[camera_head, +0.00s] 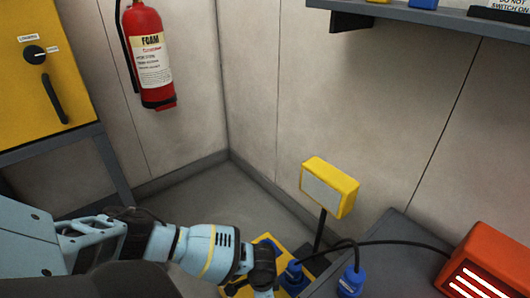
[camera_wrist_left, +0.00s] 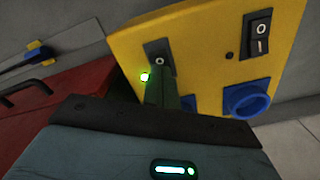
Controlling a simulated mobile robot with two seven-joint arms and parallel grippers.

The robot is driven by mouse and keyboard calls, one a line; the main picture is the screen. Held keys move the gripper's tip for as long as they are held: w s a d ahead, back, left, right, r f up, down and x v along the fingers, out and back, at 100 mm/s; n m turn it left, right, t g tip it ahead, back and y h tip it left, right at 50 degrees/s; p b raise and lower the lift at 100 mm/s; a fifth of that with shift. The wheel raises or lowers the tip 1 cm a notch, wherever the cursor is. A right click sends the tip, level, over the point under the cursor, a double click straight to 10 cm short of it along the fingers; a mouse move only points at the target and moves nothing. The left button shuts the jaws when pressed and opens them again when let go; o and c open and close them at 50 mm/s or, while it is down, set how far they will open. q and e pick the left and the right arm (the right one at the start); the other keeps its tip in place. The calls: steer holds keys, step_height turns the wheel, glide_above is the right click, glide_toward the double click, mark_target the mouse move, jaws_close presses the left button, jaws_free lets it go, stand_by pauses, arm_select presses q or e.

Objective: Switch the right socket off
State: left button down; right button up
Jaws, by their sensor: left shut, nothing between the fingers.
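A yellow socket box (camera_head: 268,240) stands low in front of my left arm in the head view, partly covered by it. In the left wrist view the box's yellow face (camera_wrist_left: 205,45) carries two black rocker switches. The left switch (camera_wrist_left: 160,47) has a lit green lamp (camera_wrist_left: 144,77) beside it; the right switch (camera_wrist_left: 257,32) has a dark lamp (camera_wrist_left: 229,56). A blue socket (camera_wrist_left: 247,100) sits below the right switch. My left gripper (camera_wrist_left: 162,78) is shut and empty, its tips over the lower part of the left switch; contact is unclear. My right gripper is not in view.
A blue plug (camera_head: 351,281) and black cable (camera_head: 400,243) lie near an orange heater (camera_head: 485,265) on the grey bench (camera_head: 400,228). A yellow-framed panel (camera_head: 328,187) stands on a post behind the box. A red fire extinguisher (camera_head: 152,55) hangs on the wall.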

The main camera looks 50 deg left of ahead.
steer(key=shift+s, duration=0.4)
arm_select(q)
steer(key=shift+f, duration=0.5)
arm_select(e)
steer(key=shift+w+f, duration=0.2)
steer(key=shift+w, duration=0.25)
arm_select(q)
steer(key=shift+f+b, duration=0.5)
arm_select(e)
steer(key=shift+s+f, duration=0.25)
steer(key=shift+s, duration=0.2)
